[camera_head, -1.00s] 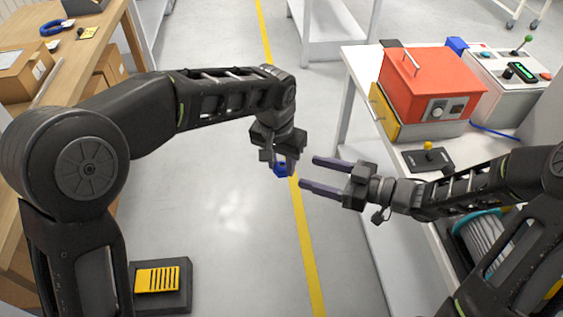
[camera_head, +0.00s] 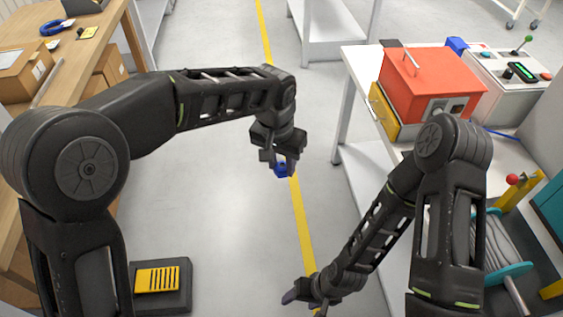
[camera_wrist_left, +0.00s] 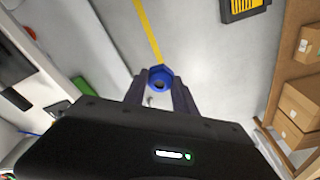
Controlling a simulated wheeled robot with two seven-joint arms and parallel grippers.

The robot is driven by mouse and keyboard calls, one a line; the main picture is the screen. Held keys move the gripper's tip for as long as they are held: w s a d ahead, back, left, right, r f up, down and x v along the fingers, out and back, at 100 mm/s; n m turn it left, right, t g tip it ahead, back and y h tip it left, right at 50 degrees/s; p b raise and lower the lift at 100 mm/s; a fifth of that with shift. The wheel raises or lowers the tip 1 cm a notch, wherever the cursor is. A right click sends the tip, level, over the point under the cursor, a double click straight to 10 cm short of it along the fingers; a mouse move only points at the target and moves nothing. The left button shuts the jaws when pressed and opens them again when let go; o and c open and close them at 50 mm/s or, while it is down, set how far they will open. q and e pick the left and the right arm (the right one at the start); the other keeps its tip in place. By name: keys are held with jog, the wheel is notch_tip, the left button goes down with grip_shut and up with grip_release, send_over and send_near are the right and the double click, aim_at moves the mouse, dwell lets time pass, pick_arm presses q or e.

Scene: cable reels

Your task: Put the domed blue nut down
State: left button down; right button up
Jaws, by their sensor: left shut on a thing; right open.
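The blue nut (camera_head: 281,170) is between the fingertips of my left gripper (camera_head: 279,162), which is shut on it. It is held in the air over the grey floor, left of the white table. In the left wrist view the nut (camera_wrist_left: 160,78) shows a hexagonal outline and a dark round hole, with a finger on each side. Its dome cannot be made out. My right gripper (camera_head: 303,293) is low at the bottom of the head view, over the floor, open and well apart from the nut. Its fingers are partly hidden by its wrist.
On the right, a white table (camera_head: 355,68) bears a red box (camera_head: 425,85), a control panel (camera_head: 515,75) and a cable reel (camera_head: 500,245). A wooden bench (camera_head: 100,35) with cartons (camera_head: 22,72) is on the left. A yellow slotted block (camera_head: 157,279) lies at lower left. The floor between is clear.

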dwell(0.3)
pick_arm(q)
jog(key=s+a+f+n, duration=0.1)
jog(key=a+f+n, duration=0.2)
jog(key=a+f, duration=0.5)
jog(key=s+a+f+n, duration=0.1)
jog(key=a+f+n, duration=0.2)
jog(key=a+f, duration=0.6)
jog(key=a, duration=0.7)
jog(key=shift+y, duration=0.4)
